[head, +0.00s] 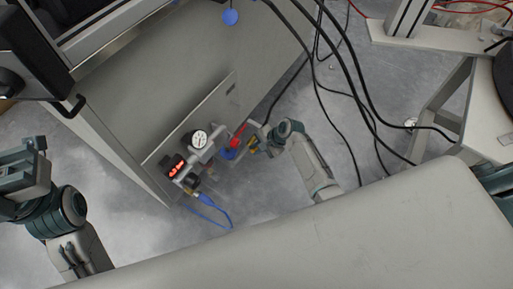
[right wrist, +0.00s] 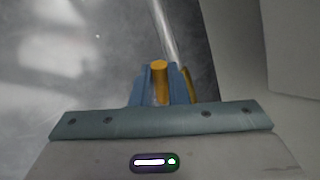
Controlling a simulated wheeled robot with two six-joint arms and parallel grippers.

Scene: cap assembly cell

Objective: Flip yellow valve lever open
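The yellow valve lever (head: 252,143) shows small in the head view, on the pipe assembly at the grey cabinet. My right gripper (head: 259,139) is at the lever, its arm coming from the right. In the right wrist view the yellow lever (right wrist: 160,82) stands between the two blue fingers of my right gripper (right wrist: 161,88), which look closed against its sides. A second yellow strip shows just right of the right finger. My left gripper (head: 22,172) is at the left edge of the head view, away from the valve; its fingers are unclear.
A round gauge (head: 199,139), a red digital display (head: 176,167) and a red part (head: 238,132) sit on the assembly next to the lever. A blue hose (head: 212,205) hangs below. Black cables (head: 350,90) run over the floor at right. A white stand is at far right.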

